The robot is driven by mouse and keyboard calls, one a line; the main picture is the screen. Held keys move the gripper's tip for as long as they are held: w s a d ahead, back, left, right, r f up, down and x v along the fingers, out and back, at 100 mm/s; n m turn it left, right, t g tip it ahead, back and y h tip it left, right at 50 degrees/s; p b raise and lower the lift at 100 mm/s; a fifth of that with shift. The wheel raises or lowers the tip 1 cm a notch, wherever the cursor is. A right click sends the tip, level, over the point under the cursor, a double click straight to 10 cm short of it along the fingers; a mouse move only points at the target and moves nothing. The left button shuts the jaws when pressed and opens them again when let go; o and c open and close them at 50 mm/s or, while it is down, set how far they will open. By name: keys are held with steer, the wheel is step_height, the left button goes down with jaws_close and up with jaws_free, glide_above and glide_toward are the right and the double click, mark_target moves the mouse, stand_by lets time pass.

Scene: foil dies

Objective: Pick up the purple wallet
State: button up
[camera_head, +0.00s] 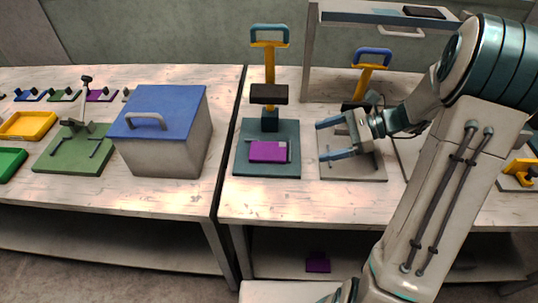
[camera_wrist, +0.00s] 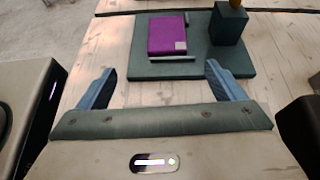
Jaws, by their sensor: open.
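A purple wallet (camera_head: 268,152) lies flat on the teal base plate (camera_head: 247,169) of a press with a yellow column. It also shows in the wrist view (camera_wrist: 167,35), with a small pale patch near one corner. A thin grey bar lies along one edge of it. My gripper (camera_head: 323,140) is open and empty, to the right of the wallet and apart from it. In the wrist view my two blue fingers (camera_wrist: 158,84) point toward the plate, with the wallet beyond their tips. A second purple item (camera_head: 318,262) lies on the lower shelf.
The press's dark block (camera_head: 268,94) and teal-handled yellow column (camera_head: 269,63) stand behind the wallet. A grey box with a blue lid (camera_head: 160,112) stands to the left, across a gap between tables. A second press (camera_head: 371,70) stands behind my gripper. Bare tabletop (camera_head: 270,199) lies in front of the plate.

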steer(key=shift+w+d+f, duration=0.15)
steer(key=shift+w+f, duration=0.15)
steer(key=shift+f, duration=0.05)
steer(key=shift+a+f+m+y, duration=0.1)
steer(key=shift+a+m+y, duration=0.2)
glide_toward(271, 150)
steer(key=x, duration=0.2)
steer(key=shift+s+a+f, duration=0.2)
steer(key=shift+a+f, duration=0.1)
steer(key=shift+p+x, duration=0.65)
steer(key=shift+x, duration=2)
steer(key=shift+w+r, duration=0.1)
steer(key=shift+r, duration=0.05)
steer(key=c, duration=1.1)
